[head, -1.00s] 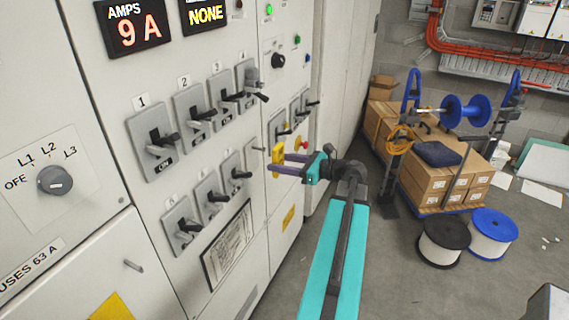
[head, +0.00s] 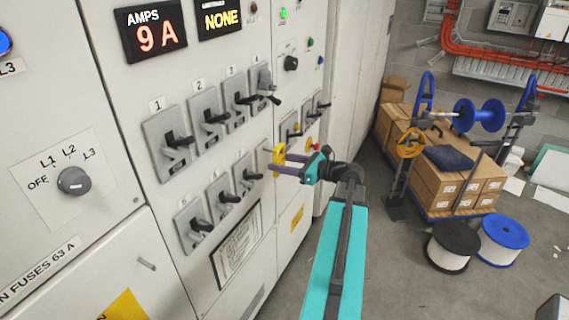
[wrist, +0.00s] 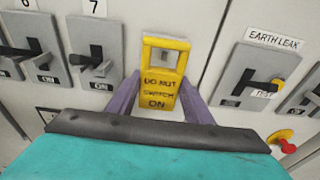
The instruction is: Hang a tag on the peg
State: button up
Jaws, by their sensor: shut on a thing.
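My gripper (head: 280,163) is shut on a yellow tag (wrist: 160,85) that reads "DO NOT SWITCH ON". In the wrist view the tag stands upright between the two purple fingers (wrist: 163,98), with a window-like opening near its top. In the head view the tag (head: 279,155) is seen nearly edge-on, in front of the switch panel (head: 150,95), right of the lower switch row. Whether it touches the panel cannot be told. I cannot make out a peg for certain; the tag hides part of the panel behind it. A short grey bar (head: 146,264) sticks out of the lower left door.
Switch levers stick out around the tag, among them switch 7 (wrist: 95,65) and the earth leak switch (wrist: 257,78). A red button (wrist: 288,146) is at lower right.

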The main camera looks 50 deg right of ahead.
jog(key=shift+w+a+p, duration=0.15)
jog(key=shift+w+p, duration=0.2)
jog(key=shift+w, duration=0.3)
jog(key=shift+w+a+f+b, duration=0.15)
jog(key=shift+w+f+b, duration=0.45)
jog(key=shift+b, duration=0.55)
jog(key=shift+w, duration=0.1)
jog(key=o, duration=1.1)
jog(key=b+v, duration=0.4)
jog(key=v, duration=0.9)
jog(key=shift+s+b, duration=0.4)
